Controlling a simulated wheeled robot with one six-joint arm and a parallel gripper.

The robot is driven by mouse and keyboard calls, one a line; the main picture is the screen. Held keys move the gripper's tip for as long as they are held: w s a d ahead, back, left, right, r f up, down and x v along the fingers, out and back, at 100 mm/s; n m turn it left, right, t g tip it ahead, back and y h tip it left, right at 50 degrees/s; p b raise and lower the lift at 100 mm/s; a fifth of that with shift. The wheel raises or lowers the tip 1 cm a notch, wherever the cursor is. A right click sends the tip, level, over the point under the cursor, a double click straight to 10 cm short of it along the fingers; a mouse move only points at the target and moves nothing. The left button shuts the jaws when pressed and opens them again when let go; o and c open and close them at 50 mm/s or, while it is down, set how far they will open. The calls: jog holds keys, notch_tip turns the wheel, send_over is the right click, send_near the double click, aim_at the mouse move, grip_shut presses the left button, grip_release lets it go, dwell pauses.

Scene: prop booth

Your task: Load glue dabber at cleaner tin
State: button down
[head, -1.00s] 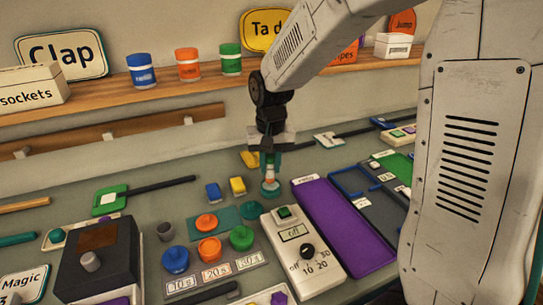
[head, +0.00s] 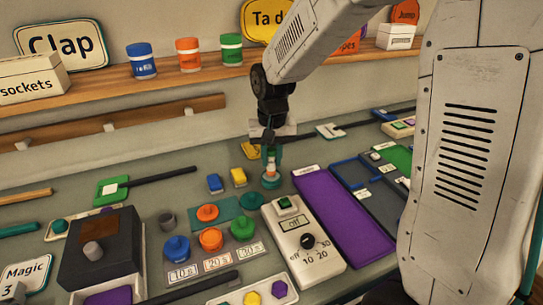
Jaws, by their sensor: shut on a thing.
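My gripper (head: 271,152) is at the middle of the table in the head view, pointing down and shut on a slim teal thing, which seems to be the glue dabber (head: 271,163). Most of the dabber is hidden between the fingers.
A blue block (head: 215,184) and a yellow block (head: 238,177) lie left of the gripper. A dial box (head: 303,238) and purple tray (head: 345,220) are in front and right. Blue, orange and green lidded pots (head: 211,239) stand nearer. A shelf (head: 100,90) runs behind.

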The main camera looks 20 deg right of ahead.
jog(key=shift+f, duration=0.5)
dwell(1.1)
jog(key=shift+r, duration=3.55)
jog(key=shift+s+d, duration=0.1)
